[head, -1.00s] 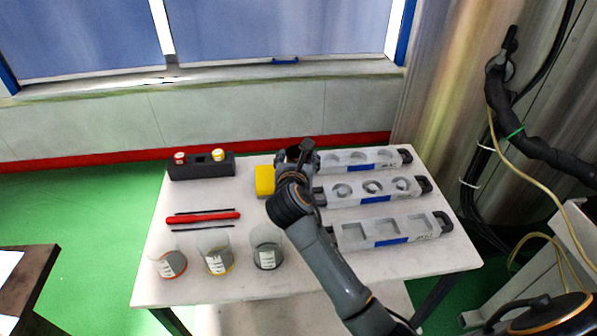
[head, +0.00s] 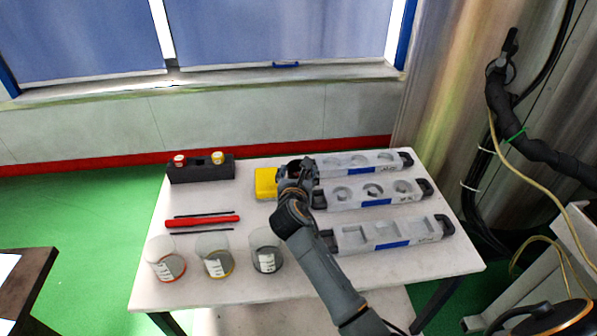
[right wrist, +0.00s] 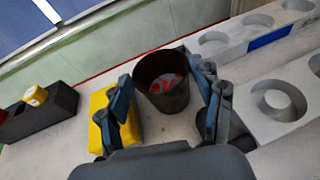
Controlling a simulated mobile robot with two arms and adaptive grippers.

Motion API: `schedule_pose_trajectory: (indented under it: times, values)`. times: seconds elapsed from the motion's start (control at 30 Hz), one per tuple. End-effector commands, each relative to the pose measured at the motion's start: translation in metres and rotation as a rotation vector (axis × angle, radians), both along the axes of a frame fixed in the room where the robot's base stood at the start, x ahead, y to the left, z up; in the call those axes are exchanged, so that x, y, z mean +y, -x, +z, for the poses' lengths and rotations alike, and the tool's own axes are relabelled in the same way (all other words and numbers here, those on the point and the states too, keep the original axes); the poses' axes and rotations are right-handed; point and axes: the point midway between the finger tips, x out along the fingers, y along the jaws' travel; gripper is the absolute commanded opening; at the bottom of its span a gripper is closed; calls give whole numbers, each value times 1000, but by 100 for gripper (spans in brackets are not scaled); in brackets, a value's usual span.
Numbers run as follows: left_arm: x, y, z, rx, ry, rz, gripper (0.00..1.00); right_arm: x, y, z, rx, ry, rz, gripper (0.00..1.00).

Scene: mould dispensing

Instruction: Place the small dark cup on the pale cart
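The small dark cup (right wrist: 162,85) stands upright on the white table top (head: 205,298), with some red showing inside it. In the head view the cup is mostly hidden by my right gripper (head: 297,172). In the right wrist view my right gripper (right wrist: 163,88) is open, with one finger on each side of the cup. A narrow gap shows between the left finger and the cup; contact on the right side is unclear. I cannot tell which thing is the pale cart. My left gripper is not in view.
A yellow block (head: 265,183) is close left of the cup. Grey mould trays (head: 372,193) lie close on the right. Clear beakers (head: 214,256), a red tool (head: 202,222) and a black rack (head: 202,174) are further left. A dark arm with cables (head: 550,152) stands right of the table.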

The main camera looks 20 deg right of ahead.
Motion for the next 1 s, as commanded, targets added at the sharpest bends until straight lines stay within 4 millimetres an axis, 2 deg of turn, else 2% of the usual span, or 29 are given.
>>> schedule_pose_trajectory:
  times: [0.03, 0.07, 0.5, 0.67, 1.0]
  values:
    - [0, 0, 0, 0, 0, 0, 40, 0, 0, 0, 0, 0, 0, 80]
    - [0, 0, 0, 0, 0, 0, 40, 0, 0, 0, 1, 0, 0, 86]
    - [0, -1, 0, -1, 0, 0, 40, 1, 2, 4, 0, 0, 0, 87]
    - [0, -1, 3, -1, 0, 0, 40, 12, 22, 11, 1, -1, 1, 87]
    - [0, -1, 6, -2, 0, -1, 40, 43, 83, 32, 0, -2, 1, 87]
